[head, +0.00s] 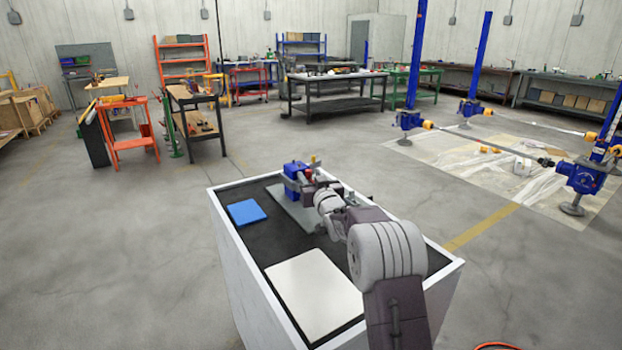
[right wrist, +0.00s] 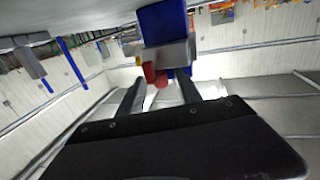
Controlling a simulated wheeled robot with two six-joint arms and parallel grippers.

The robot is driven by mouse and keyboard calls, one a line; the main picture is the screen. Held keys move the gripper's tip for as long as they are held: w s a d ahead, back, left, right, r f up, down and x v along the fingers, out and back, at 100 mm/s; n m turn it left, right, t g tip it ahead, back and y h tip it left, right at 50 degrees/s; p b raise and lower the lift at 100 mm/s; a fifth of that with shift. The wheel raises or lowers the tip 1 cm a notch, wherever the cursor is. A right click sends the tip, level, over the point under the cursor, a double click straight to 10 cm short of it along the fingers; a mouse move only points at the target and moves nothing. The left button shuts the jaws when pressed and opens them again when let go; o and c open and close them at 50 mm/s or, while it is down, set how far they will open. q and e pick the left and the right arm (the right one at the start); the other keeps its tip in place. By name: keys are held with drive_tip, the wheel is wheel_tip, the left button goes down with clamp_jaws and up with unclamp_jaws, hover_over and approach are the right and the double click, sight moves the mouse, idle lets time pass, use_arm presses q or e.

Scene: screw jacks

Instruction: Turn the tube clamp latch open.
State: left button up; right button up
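A blue clamp-like device (head: 294,170) stands on a grey plate (head: 296,208) at the far end of the cart top. It has a grey band and small red and yellow parts. In the right wrist view, its blue body (right wrist: 162,22) and a grey block (right wrist: 165,54) are ahead of my gripper. A short red part (right wrist: 150,72), possibly the latch, shows beyond and between the fingertips. My right gripper (right wrist: 160,92) is open, its two dark fingers apart with nothing seen gripped. In the head view, my right arm hides part of the device. My left gripper is out of view.
The white-walled cart (head: 238,268) has a dark top. A blue flat block (head: 246,212) lies left of the plate, and a pale flat panel (head: 313,292) lies nearer. Workbenches and blue screw jacks (head: 582,176) stand well away on the open floor.

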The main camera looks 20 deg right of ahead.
drive_tip(key=shift+s, duration=0.1)
drive_tip(key=s, duration=0.6)
drive_tip(key=s+a, duration=0.1)
drive_tip(key=s, duration=0.1)
drive_tip(key=shift+s+a, duration=0.1)
drive_tip(key=shift+s, duration=0.3)
drive_tip(key=shift+c, duration=0.3)
